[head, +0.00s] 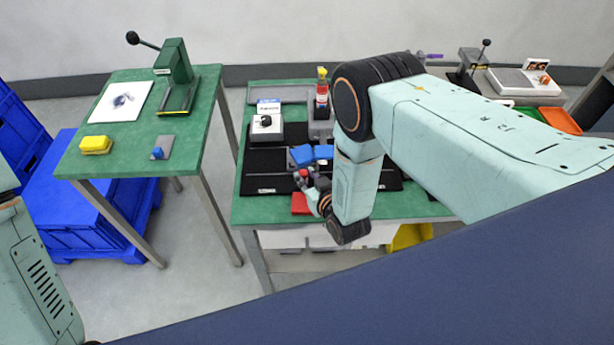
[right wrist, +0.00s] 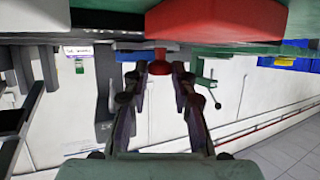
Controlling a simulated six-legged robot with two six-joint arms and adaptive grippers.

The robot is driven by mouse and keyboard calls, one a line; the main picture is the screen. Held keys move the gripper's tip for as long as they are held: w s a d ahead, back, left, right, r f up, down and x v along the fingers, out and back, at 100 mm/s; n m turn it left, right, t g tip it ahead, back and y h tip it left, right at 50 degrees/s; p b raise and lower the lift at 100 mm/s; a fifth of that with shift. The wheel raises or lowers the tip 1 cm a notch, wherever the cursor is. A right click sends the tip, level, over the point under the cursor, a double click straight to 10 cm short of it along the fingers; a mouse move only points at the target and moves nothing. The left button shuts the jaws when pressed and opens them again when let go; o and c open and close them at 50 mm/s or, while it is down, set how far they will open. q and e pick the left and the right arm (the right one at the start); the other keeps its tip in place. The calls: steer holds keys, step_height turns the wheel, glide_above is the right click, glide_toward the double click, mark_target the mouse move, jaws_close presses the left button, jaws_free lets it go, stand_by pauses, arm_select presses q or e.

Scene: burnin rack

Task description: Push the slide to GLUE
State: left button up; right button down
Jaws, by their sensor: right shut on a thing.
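My right gripper (head: 314,190) is low over the black fixture (head: 262,180) on the middle green table. In the right wrist view its two fingers (right wrist: 160,75) close on a small red knob (right wrist: 159,56), which also shows as a red spot (head: 303,173) in the head view. I take this knob to be the slide's handle. The slide's track and any GLUE lettering cannot be made out; the hand and arm hide part of the fixture. My left gripper is out of view.
A red block (head: 301,204) lies at the table's front edge, close to the hand. Blue blocks (head: 302,155), a white box with a black knob (head: 267,128) and a red bottle (head: 322,90) stand behind. A left table (head: 120,165) holds a green press (head: 176,70).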

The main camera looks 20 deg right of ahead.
steer(key=d, duration=0.2)
steer(key=s+d, duration=0.1)
steer(key=d, duration=0.1)
steer(key=shift+s+d, duration=0.2)
steer(key=shift+d, duration=0.35)
steer(key=shift+a, duration=0.1)
steer(key=c, duration=1.5)
jaws_free()
steer(key=o, duration=0.4)
